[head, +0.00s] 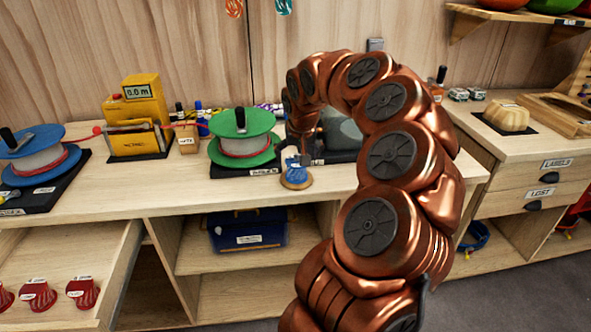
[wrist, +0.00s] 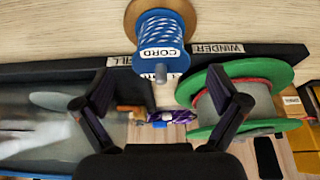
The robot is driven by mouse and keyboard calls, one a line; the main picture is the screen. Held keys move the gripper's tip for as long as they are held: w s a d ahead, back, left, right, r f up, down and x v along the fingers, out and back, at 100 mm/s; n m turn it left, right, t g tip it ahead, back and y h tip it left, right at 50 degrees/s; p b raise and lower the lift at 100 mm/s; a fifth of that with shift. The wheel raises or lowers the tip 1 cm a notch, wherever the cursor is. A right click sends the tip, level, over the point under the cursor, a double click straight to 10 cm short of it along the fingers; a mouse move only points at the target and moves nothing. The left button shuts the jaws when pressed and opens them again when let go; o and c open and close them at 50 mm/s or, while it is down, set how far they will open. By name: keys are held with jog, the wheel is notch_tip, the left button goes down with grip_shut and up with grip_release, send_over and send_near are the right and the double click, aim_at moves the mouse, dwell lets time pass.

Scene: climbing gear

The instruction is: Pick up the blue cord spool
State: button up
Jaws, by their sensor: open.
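The blue cord spool (wrist: 160,35) has blue-and-white cord, a wooden flange and a label reading CORD. In the wrist view it is at the top centre, beyond the gap between my fingers. In the head view the spool (head: 296,174) sits near the front edge of the bench, just in front of the black winder base. My gripper (wrist: 162,97) is open, with its two dark fingers spread and nothing between them.
A large green reel (head: 243,140) stands beside the spool on the left in the head view. A blue reel (head: 38,155) and a yellow meter (head: 139,110) are farther left. An open drawer (head: 70,245) holds red items.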

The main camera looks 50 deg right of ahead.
aim_at(297, 160)
jog(key=shift+p+x, duration=0.6)
jog(key=shift+x, duration=2)
jog(key=shift+c, duration=0.3)
jog(key=c, duration=1.2)
jog(key=shift+r, duration=0.15)
